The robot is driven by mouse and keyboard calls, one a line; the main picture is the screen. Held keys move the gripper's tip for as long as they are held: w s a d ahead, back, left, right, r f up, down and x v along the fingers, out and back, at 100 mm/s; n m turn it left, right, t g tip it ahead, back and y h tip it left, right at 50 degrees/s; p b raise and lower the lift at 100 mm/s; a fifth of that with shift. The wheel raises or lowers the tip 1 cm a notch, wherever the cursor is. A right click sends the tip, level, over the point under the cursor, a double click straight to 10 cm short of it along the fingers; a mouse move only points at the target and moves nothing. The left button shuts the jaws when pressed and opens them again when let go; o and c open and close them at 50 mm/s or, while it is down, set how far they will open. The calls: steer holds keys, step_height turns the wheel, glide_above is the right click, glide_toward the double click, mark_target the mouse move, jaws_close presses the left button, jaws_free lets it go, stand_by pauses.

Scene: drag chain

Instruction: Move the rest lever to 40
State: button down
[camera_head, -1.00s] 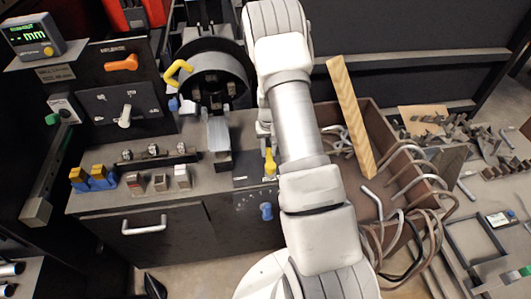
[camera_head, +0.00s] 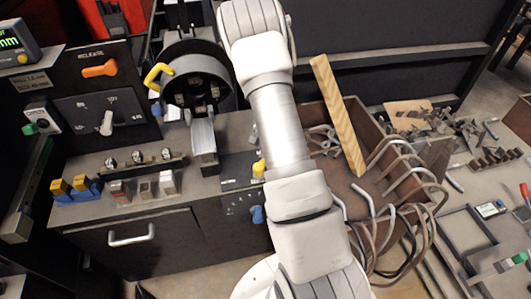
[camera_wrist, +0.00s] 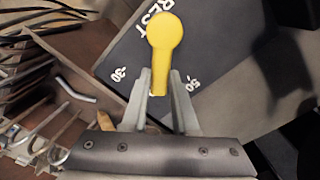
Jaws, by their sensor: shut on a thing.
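The yellow rest lever (camera_wrist: 165,40) stands on a dark plate (camera_wrist: 225,55) marked "REST" in the wrist view. Its round end is at the top and its narrow part runs down between my fingers. White marks that look like "30" and "50" show to its left and right. My gripper (camera_wrist: 161,88) is shut on the lever's narrow part, a grey finger on each side. In the head view the yellow lever (camera_head: 259,168) shows at the left edge of my arm, partly covered, and my gripper is hidden there.
A blue lever (camera_head: 258,214) sits below on the cabinet front. A brown bin (camera_head: 372,118) with hooks, rods and a wooden bar (camera_head: 338,115) stands right of my arm. A lathe chuck (camera_head: 197,75) with a yellow handle (camera_head: 158,76) is at upper left.

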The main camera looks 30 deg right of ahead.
steer(key=shift+s+d+m, duration=0.1)
steer(key=shift+m, duration=0.3)
steer(key=c, duration=0.7)
jaws_free()
steer(key=shift+r, duration=0.15)
step_height(320, 180, up, 17)
steer(key=shift+r+p, duration=0.1)
steer(key=shift+p, duration=0.85)
